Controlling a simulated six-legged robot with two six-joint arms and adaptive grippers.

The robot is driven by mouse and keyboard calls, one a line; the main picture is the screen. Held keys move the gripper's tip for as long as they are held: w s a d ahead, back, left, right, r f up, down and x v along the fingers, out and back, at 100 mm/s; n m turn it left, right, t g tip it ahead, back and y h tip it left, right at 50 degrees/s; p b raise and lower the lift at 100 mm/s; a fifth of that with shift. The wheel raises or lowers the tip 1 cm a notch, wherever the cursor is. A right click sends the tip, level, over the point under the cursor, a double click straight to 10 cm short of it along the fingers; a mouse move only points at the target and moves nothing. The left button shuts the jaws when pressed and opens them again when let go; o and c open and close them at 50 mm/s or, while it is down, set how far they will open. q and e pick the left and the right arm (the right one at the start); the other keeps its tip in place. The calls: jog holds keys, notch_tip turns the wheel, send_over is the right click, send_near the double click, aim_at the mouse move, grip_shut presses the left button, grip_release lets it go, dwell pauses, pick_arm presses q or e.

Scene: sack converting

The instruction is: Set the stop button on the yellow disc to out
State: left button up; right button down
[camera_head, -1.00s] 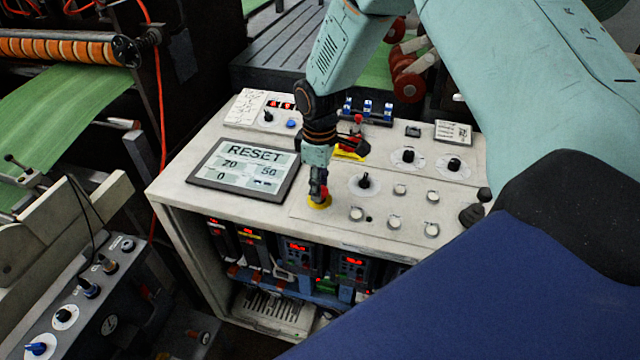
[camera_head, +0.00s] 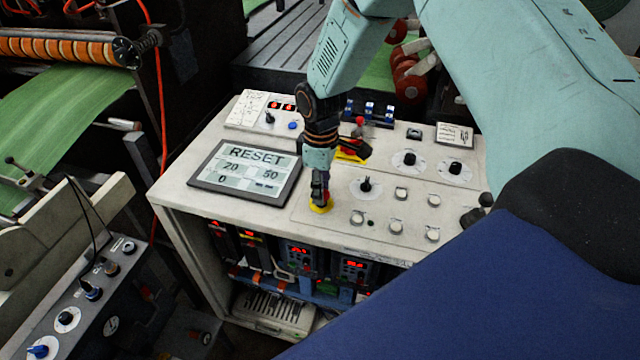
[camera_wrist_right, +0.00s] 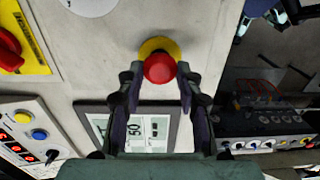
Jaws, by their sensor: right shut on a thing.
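The red stop button (camera_wrist_right: 160,68) sits on the yellow disc (camera_wrist_right: 158,46) in the right wrist view. In the head view the yellow disc (camera_head: 321,207) shows at the front of the console top, and my gripper hides most of the button. My right gripper (camera_head: 321,197) points down at it from above. In the right wrist view the fingers of my right gripper (camera_wrist_right: 158,76) are on either side of the red button, shut on it. I cannot tell from these views how far the button stands out. My left gripper is in neither view.
A screen reading RESET (camera_head: 245,171) lies left of the disc. A black knob (camera_head: 366,185) and several white buttons are to the right. A red switch on a yellow plate (camera_head: 351,152) stands behind. A second control panel (camera_head: 85,300) is at the lower left.

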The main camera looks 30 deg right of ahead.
jog(key=c, duration=1.3)
grip_release()
jog(key=shift+w+r, duration=0.15)
jog(key=shift+r, duration=0.05)
jog(key=shift+c, duration=0.2)
jog(key=o, duration=0.5)
jog(key=shift+s+r, duration=0.15)
jog(key=shift+s, duration=0.2)
jog(key=shift+w, duration=0.35)
jog(key=shift+r, duration=0.25)
jog(key=r, duration=1.1)
jog(key=shift+s+r, duration=0.15)
jog(key=shift+s, duration=0.05)
jog(key=shift+w, duration=0.15)
